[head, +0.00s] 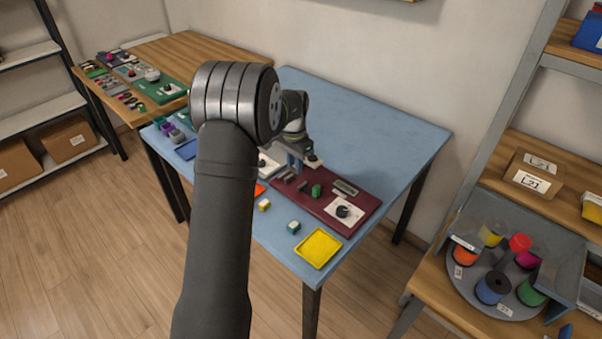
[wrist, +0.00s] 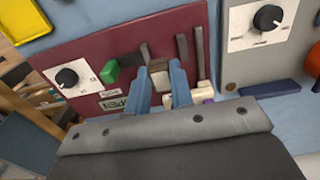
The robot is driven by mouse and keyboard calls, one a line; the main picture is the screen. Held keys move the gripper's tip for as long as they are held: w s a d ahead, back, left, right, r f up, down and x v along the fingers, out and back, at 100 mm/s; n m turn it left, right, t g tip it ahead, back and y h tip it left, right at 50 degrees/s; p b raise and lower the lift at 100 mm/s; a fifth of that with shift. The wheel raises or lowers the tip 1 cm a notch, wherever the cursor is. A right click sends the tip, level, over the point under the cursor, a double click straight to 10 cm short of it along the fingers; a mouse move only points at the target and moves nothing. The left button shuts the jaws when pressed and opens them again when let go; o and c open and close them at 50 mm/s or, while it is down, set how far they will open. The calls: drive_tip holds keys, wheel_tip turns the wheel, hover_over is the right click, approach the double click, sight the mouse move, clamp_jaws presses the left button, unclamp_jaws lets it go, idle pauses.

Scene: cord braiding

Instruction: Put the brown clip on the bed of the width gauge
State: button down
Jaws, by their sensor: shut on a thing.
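My gripper (wrist: 160,88) shows in the wrist view with its two blue fingers shut on a small brown clip (wrist: 158,67). The clip sits between the fingertips, over the maroon panel (wrist: 95,48). I cannot tell whether it touches the panel. Upright grey bars (wrist: 183,48) stand beside the fingers on this panel, which seems to be the width gauge. The panel also carries a black dial (wrist: 67,77), a green block (wrist: 110,71) and a small display (wrist: 112,104). In the head view my gripper (head: 294,164) is low over the maroon panel's (head: 362,199) far left part; the clip cannot be made out there.
A grey panel with another dial (wrist: 267,17) lies to the right in the wrist view. In the head view, a yellow tray (head: 318,248), a teal block (head: 293,227) and a yellow block (head: 264,205) lie along the blue table's (head: 370,125) front edge. The table's back is clear.

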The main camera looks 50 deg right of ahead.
sight(294, 171)
drive_tip(key=shift+w+d+f, duration=0.1)
drive_tip(key=shift+w+f, duration=0.1)
drive_tip(key=shift+w, duration=0.1)
drive_tip(key=shift+f, duration=2.55)
drive_tip(key=shift+f, duration=0.3)
drive_tip(key=c, duration=1.3)
unclamp_jaws()
drive_tip(key=shift+r, duration=0.1)
drive_tip(key=shift+o, duration=0.6)
drive_tip(key=shift+r, duration=5.4)
